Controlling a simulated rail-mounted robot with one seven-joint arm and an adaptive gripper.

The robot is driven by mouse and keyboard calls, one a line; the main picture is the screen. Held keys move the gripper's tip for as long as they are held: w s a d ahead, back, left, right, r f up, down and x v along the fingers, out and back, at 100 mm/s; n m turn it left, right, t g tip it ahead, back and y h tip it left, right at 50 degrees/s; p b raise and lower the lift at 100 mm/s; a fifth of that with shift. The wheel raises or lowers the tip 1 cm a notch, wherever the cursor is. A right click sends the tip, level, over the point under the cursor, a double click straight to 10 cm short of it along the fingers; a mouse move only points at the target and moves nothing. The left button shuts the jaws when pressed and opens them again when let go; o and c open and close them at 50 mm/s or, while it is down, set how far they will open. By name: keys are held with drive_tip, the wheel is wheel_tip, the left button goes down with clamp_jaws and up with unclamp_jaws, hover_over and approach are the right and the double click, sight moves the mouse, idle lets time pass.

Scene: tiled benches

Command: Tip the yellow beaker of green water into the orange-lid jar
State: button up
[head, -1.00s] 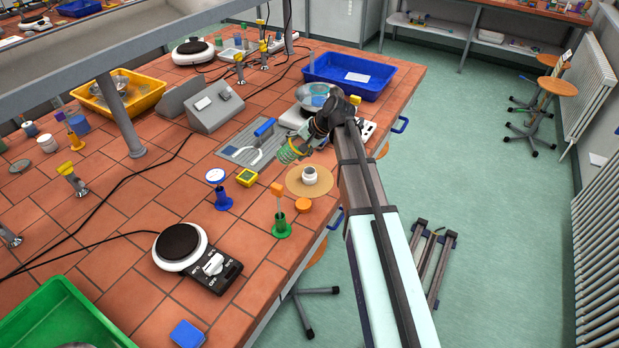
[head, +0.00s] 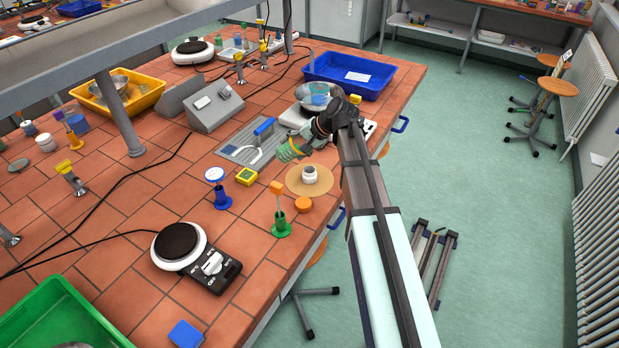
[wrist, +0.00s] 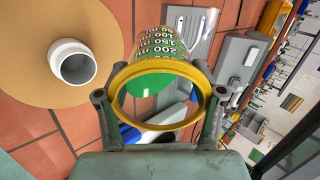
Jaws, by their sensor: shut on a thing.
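My gripper (head: 303,146) is shut on the yellow beaker (head: 288,151), above the bench. In the wrist view my gripper (wrist: 160,95) has a finger on each side of the beaker (wrist: 158,67). The beaker has a yellow rim, white volume marks and green inside; its liquid level is hard to tell. The white jar (head: 310,174) stands upright and open on a round tan mat (head: 296,182). The jar (wrist: 73,64) is beside the beaker in the wrist view, apart from it. The orange lid (head: 303,204) lies off the jar, near the mat.
A grey tray with a tool (head: 240,153) lies behind. A scale with a glass bowl (head: 318,98) and a blue tub (head: 350,75) stand farther back.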

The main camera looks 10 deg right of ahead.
drive_tip(key=shift+t+y+b, duration=0.3)
drive_tip(key=shift+y+b, duration=0.1)
drive_tip(key=shift+b, duration=0.25)
drive_tip(key=shift+f+t+y+b, duration=0.35)
drive_tip(key=shift+y+b, duration=0.35)
drive_tip(key=shift+b, duration=0.8)
idle(1.2)
drive_tip(key=shift+r, duration=0.2)
drive_tip(key=shift+r+p, duration=0.15)
drive_tip(key=shift+p, duration=0.4)
drive_tip(key=shift+f, duration=0.2)
drive_tip(key=shift+d+f+b, duration=0.1)
drive_tip(key=shift+b, duration=0.75)
idle(2.8)
